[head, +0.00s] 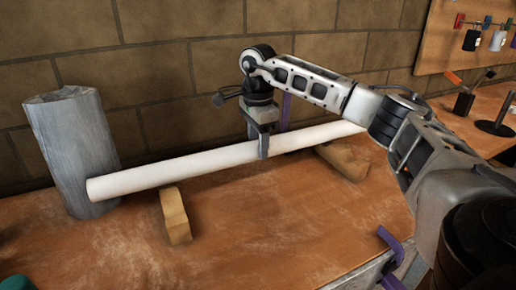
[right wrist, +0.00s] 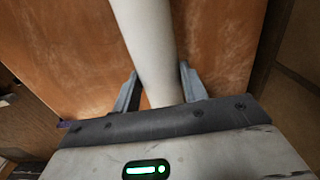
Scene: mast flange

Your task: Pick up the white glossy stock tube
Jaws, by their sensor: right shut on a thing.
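The white glossy stock tube (head: 205,163) lies lengthwise above the bench, across two wooden blocks or just over them; I cannot tell whether it touches them. My right gripper (head: 263,143) comes down on it from above, near its middle, and is shut around it. In the right wrist view the tube (right wrist: 152,50) runs between the two fingers of my right gripper (right wrist: 160,95). My left gripper is not in view.
A grey cylinder (head: 70,145) stands by the tube's left end. The wooden blocks (head: 174,215) and (head: 342,160) sit on the brown bench (head: 270,235). A brick wall (head: 165,85) rises close behind. A pegboard (head: 445,40) hangs at right.

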